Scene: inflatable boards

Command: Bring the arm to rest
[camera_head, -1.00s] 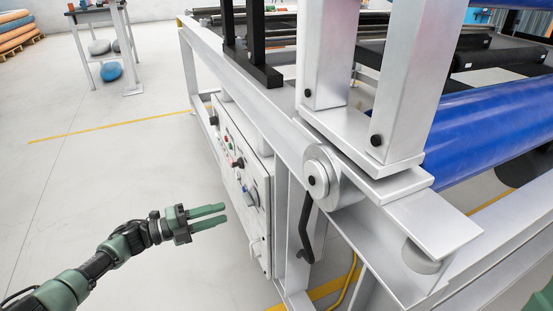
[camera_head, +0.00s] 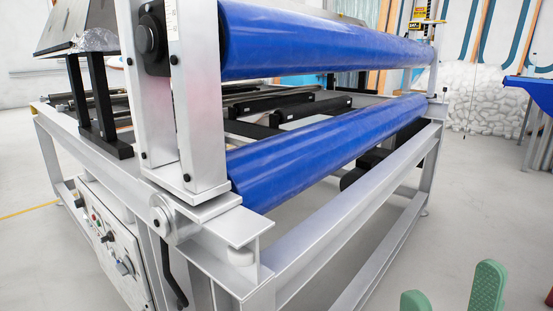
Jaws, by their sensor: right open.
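My right gripper (camera_head: 452,298) shows at the bottom right edge of the head view. Only its two green fingertips are in the picture. They stand apart with nothing between them, over the grey floor in front of the machine. The rest of my right arm is below the picture. My left gripper is not in view.
A large silver machine frame (camera_head: 345,229) with two blue rollers (camera_head: 325,42) fills the middle. Its control panel (camera_head: 110,238) faces the lower left. A blue-topped table (camera_head: 534,91) stands at the right. The floor (camera_head: 465,205) right of the frame is clear.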

